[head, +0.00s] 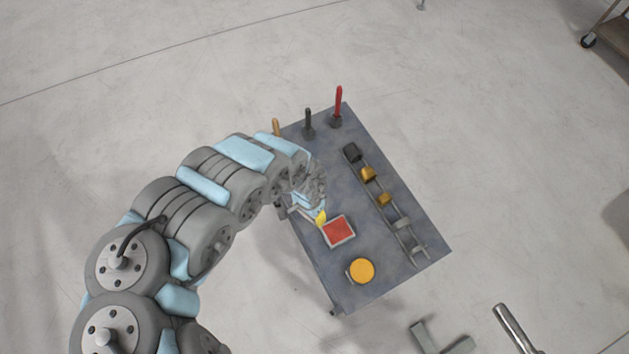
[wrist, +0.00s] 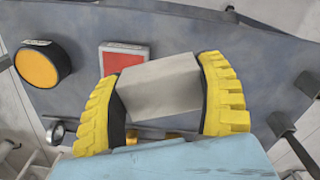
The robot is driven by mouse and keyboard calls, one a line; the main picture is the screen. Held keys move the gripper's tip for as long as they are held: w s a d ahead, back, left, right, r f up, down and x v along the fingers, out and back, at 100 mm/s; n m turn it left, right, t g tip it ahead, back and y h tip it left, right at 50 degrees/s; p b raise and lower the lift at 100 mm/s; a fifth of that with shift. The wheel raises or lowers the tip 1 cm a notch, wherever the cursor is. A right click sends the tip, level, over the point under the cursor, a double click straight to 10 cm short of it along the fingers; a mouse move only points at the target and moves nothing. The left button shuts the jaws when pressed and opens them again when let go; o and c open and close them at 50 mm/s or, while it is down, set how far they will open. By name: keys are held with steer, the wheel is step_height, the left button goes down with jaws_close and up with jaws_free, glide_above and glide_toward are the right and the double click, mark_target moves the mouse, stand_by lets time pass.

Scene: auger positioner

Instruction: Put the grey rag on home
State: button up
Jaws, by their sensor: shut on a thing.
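My gripper (head: 318,214) is over the left side of the grey-blue table (head: 325,170), beside the red square. In the wrist view its yellow ribbed fingers (wrist: 158,92) are shut on a grey, block-like thing (wrist: 160,78), the likely grey rag. The grey thing appears to be held above the tabletop; the exact gap cannot be told. In the head view my gripper hides it. No spot is labelled home. A red square with a pale rim (head: 338,231) lies just right of my gripper, and also shows in the wrist view (wrist: 122,56).
A yellow-orange disc (head: 361,271) stands near the front edge. A rack (head: 393,213) along the right side bears black, gold and grey pieces. The table's middle is clear.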

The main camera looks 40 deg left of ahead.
steer(key=shift+s+f+b, duration=0.3)
steer(key=shift+s+f, duration=0.25)
steer(key=shift+f, duration=0.1)
steer(key=shift+w+a+f+b, duration=0.35)
steer(key=shift+w+f+b, duration=0.05)
steer(key=shift+b, duration=0.6)
steer(key=w+a+f+b, duration=0.2)
steer(key=w+b, duration=0.1)
steer(key=w+a+f+b, duration=0.2)
steer(key=w+b, duration=0.1)
steer(key=b, duration=0.1)
steer(key=w+a+f+b, duration=0.2)
steer(key=w+f+b, duration=0.1)
steer(key=shift+a+b, duration=0.1)
steer(key=shift+b, duration=0.2)
steer(key=shift+w+a+f, duration=0.35)
steer(key=shift+w+f, duration=0.05)
steer(key=shift+f, duration=0.1)
steer(key=shift+w+a+f, duration=0.3)
steer(key=shift+w+f, duration=0.05)
steer(key=shift+f, duration=0.15)
steer(key=shift+d+f+b, duration=0.1)
steer(key=shift+f+b, duration=0.2)
steer(key=shift+f, duration=1.15)
